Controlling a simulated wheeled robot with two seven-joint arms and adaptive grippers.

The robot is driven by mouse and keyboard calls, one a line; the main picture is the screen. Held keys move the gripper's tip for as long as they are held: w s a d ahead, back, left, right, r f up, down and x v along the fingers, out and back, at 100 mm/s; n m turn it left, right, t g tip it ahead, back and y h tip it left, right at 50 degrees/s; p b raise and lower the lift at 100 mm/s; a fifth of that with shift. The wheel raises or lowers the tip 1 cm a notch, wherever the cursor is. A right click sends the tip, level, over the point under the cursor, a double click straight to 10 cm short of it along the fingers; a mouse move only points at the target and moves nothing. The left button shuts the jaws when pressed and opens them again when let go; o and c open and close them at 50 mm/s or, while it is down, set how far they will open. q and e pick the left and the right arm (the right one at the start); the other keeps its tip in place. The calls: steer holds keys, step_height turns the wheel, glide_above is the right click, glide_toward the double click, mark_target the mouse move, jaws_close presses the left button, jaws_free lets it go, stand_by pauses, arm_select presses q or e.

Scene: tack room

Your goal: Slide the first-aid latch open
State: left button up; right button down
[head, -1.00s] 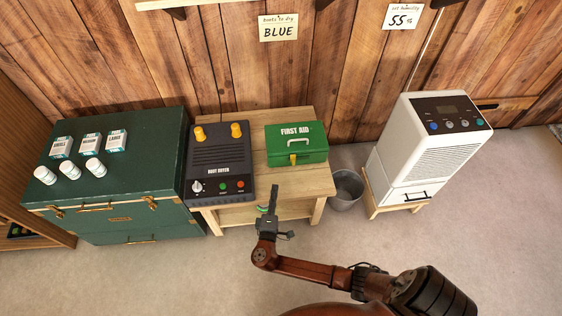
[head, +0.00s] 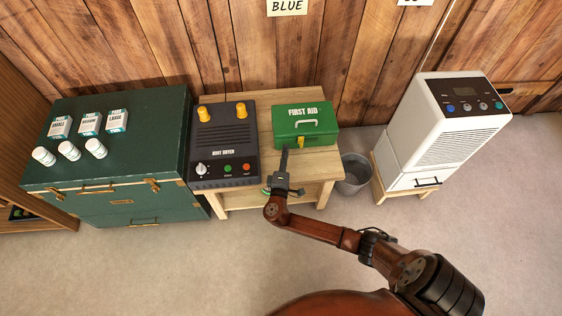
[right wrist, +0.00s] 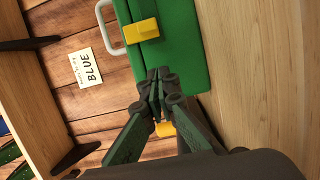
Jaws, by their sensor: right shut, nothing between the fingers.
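In the right wrist view the yellow latch (right wrist: 141,31) shows clear of the fingers, on the green box (right wrist: 179,45). My right gripper (head: 284,150) is in front of the box, just left of the latch, its fingers together and empty. In the right wrist view its fingertips (right wrist: 158,75) are close to the box front; contact cannot be told. My left gripper is not in view.
The boot dryer (head: 224,145) stands left of the box on the table (head: 308,168). A grey bucket (head: 354,172) and a white dehumidifier (head: 440,130) are to the right. A green trunk (head: 150,130) with cartons and bottles stands at the left.

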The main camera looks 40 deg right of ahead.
mark_target(301, 142)
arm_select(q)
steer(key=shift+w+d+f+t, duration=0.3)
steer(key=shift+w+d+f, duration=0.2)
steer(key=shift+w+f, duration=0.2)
arm_select(e)
steer(key=shift+s+d, duration=0.6)
steer(key=shift+d, duration=0.2)
steer(key=shift+s+d, duration=0.55)
steer(key=shift+d, duration=0.25)
steer(key=s+d, duration=0.1)
steer(key=d, duration=0.2)
steer(key=s+d, duration=0.1)
steer(key=shift+s+d+r+p, duration=0.1)
steer(key=shift+s+d+p, duration=0.05)
steer(key=shift+s+p, duration=0.2)
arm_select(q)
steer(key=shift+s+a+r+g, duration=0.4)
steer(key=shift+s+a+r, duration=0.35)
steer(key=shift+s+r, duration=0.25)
arm_select(e)
steer(key=shift+s+d, duration=0.1)
steer(key=shift+d, duration=0.15)
